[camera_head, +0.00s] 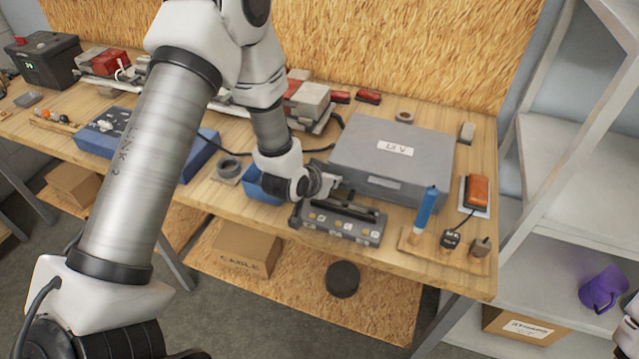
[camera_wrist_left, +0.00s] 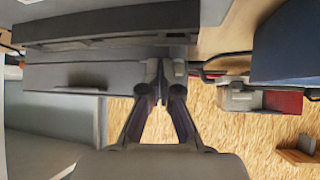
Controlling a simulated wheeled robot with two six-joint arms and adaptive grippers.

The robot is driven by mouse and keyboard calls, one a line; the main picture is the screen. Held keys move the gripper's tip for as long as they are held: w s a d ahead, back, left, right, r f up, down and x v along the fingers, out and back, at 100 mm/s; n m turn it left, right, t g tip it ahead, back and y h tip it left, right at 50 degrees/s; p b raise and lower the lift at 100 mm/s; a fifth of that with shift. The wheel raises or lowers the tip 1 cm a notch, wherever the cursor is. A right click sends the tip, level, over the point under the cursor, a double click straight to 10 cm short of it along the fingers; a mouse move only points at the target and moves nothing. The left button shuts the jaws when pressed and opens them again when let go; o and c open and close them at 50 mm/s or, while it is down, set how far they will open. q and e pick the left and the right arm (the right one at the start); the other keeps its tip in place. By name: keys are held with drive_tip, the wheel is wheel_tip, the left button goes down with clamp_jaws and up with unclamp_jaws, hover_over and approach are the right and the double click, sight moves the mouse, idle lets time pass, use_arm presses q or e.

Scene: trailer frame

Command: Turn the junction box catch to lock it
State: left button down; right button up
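A large grey box (camera_head: 392,155) with a white label lies on the workbench. A dark recess or handle (camera_head: 384,183) shows on its front face. In front of it sits a smaller dark grey unit (camera_head: 340,220) with a black bar and small round controls. My left gripper (camera_head: 338,184) is at the box's front left corner, just behind the unit. In the left wrist view, the fingertips (camera_wrist_left: 164,76) are brought together at the grey box (camera_wrist_left: 85,78). No catch shows clearly, and whether something thin is between the tips is hidden.
A blue bottle (camera_head: 426,209) and small plugs on a wooden board (camera_head: 450,246) stand to the right. A blue bin (camera_head: 262,188) and tape roll (camera_head: 229,167) are close on the left. An orange lamp (camera_head: 476,192) lies far right. The wood-chip wall rises behind.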

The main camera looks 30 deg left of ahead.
use_arm(q)
drive_tip(key=shift+w+d+r, duration=0.15)
drive_tip(key=shift+w, duration=0.05)
idle(0.6)
